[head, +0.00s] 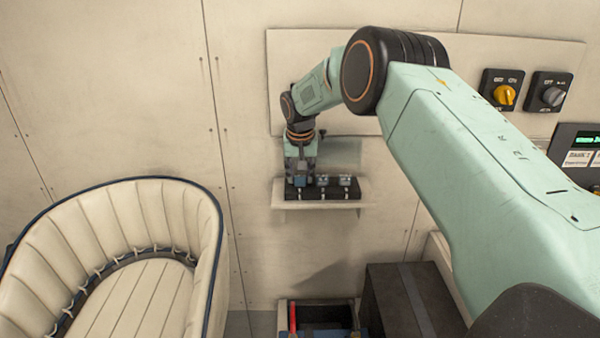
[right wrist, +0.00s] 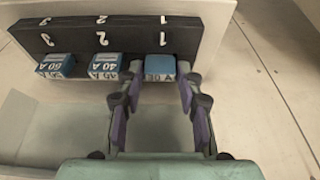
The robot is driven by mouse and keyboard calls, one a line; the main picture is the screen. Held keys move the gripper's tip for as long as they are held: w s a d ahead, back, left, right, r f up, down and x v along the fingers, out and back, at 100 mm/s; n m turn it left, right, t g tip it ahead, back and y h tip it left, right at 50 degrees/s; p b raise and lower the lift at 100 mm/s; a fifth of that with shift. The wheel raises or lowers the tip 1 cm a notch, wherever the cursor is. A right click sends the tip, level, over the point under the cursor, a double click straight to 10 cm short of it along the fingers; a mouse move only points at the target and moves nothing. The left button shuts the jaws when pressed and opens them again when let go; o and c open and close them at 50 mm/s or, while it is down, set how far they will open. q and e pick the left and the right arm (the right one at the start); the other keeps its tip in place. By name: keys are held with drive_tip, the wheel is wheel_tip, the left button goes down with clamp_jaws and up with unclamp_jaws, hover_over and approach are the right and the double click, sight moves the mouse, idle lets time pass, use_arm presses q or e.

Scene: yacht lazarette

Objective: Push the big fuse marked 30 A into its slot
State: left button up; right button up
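The blue fuse marked 30 A (right wrist: 160,66) is at the position marked 1 of a dark fuse block (right wrist: 108,35). The wrist picture shows the lettering upside down. My right gripper (right wrist: 161,72) has one finger on each side of this fuse, with narrow gaps seeming to show between fingers and fuse. I cannot tell how deep the fuse sits. In the head view the right gripper (head: 300,178) is at the left end of the fuse block (head: 331,194), hiding most of that end. My left gripper is not in view.
Two other blue-topped fuses, the 40 A (right wrist: 103,65) and the 60 A (right wrist: 56,65), sit beside it at positions 2 and 3. The block stands on a small wall shelf (head: 365,196). Below are an open bin (head: 293,315) and a dark box (head: 410,300). A cushioned seat (head: 130,220) is at left.

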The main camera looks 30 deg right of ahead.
drive_tip(key=shift+a+r, duration=0.2)
drive_tip(key=shift+a, duration=0.15)
drive_tip(key=shift+s, duration=0.1)
drive_tip(key=shift+d, duration=0.2)
drive_tip(key=shift+r, duration=0.5)
drive_tip(key=b+v, duration=0.2)
drive_tip(key=v, duration=0.8)
drive_tip(key=shift+a+r, duration=0.2)
drive_tip(key=shift+r, duration=0.1)
